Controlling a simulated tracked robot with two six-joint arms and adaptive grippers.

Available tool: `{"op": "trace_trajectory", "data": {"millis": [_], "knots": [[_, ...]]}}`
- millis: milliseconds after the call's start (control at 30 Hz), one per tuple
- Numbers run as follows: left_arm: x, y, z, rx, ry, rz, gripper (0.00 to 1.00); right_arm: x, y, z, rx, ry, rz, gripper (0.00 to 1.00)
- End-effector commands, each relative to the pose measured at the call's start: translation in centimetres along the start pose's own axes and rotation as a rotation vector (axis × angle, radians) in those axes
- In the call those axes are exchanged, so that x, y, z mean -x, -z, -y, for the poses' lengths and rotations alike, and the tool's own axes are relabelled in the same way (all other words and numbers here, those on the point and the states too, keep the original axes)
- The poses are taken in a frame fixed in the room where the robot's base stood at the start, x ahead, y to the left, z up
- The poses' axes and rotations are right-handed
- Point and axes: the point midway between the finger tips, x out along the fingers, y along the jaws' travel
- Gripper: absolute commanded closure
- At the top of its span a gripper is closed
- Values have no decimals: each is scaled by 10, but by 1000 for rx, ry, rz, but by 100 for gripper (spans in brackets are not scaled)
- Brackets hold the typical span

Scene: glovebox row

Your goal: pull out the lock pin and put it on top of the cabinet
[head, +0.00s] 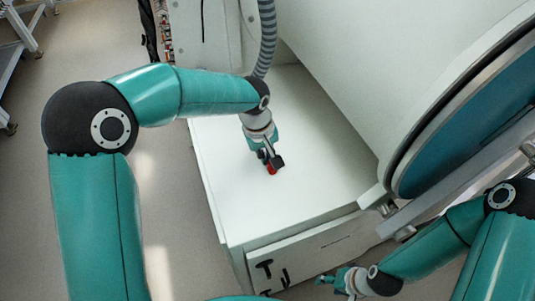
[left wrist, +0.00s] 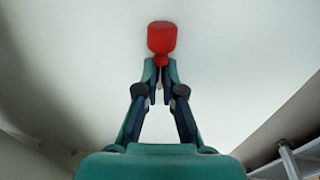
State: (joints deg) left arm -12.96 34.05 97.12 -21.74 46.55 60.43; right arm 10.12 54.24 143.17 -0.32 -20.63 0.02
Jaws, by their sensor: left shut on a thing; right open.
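The lock pin shows as a red piece (head: 271,170) at the tip of my left gripper (head: 268,158). In the left wrist view the red head of the pin (left wrist: 162,38) stands out beyond the fingertips of my left gripper (left wrist: 160,64), which are shut on it. The gripper is over the white top of the cabinet (head: 228,185), near the middle. I cannot tell whether the pin touches the top. The rest of the pin is hidden by the fingers. My right gripper (head: 335,280) is open and empty, low in front of the cabinet.
A large white glovebox body (head: 370,60) with a round door (head: 480,110) rises to the right of the cabinet top. A ribbed grey hose (head: 267,35) hangs behind my left arm. The cabinet top around the gripper is bare. Black handles (head: 264,268) are on the front.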

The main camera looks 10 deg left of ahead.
Motion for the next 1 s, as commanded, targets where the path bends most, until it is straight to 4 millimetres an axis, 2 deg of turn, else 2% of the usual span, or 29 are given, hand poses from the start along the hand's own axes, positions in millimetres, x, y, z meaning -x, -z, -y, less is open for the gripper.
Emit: {"op": "trace_trajectory", "data": {"millis": [167, 200, 367, 767, 867, 1000], "knots": [[0, 0, 0, 0, 0, 0, 100, 0, 0, 0, 0, 0, 0, 47], [0, 0, 0, 1, 0, 0, 92, 0, 0, 0, 0, 0, 0, 47], [0, 0, 0, 1, 0, 0, 66, 0, 0, 0, 0, 0, 0, 47], [5, 1, 0, 1, -1, -2, 64, 0, 0, 0, 0, 0, 0, 47], [15, 1, 0, 2, -2, -3, 64, 1, 0, 0, 0, 0, 0, 47], [39, 2, -1, 2, -3, -3, 64, 0, 0, 0, 0, 0, 0, 47]]}}
